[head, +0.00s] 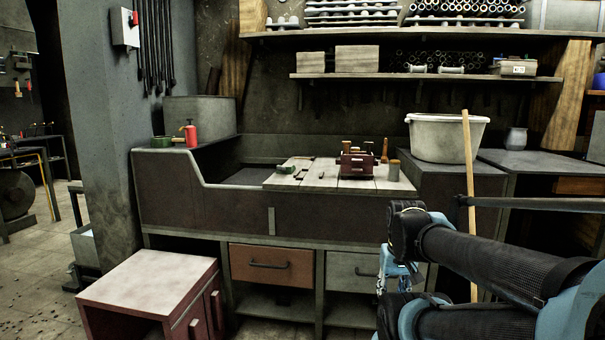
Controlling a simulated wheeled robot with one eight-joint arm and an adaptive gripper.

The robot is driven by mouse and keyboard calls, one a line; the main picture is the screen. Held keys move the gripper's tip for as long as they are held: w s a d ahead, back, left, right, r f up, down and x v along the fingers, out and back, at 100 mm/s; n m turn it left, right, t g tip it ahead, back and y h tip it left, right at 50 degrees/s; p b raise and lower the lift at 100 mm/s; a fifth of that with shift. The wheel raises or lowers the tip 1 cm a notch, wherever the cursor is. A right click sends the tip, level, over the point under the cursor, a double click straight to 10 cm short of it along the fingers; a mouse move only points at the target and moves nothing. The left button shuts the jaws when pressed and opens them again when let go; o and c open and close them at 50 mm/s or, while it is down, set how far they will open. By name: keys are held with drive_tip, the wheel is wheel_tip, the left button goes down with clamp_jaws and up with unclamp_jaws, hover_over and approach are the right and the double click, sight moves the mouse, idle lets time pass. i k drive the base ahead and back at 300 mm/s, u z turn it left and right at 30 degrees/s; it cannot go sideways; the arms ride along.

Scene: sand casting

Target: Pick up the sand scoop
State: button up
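I cannot pick out the sand scoop for certain. Several small tools (301,172) lie on the pale board (352,186) across the moulding bench, too small to name surely. My black and light-blue arm fills the lower right. A small pale-blue part (396,276), perhaps my gripper, shows between its links, in front of the bench's right drawer. Its fingers are not clear, and I see nothing held in it. It is well apart from the tools on the board.
A dark red moulding box (357,165) stands on the board. A red bottle (191,133) and green round item (162,142) are at the bench's left. A white tub (447,137) is at right, a long wooden handle (469,180) before it. A low cabinet (150,278) stands front left.

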sight(284, 170)
drive_tip(key=z, duration=0.05)
drive_tip(key=i, duration=1)
drive_tip(key=u, duration=0.05)
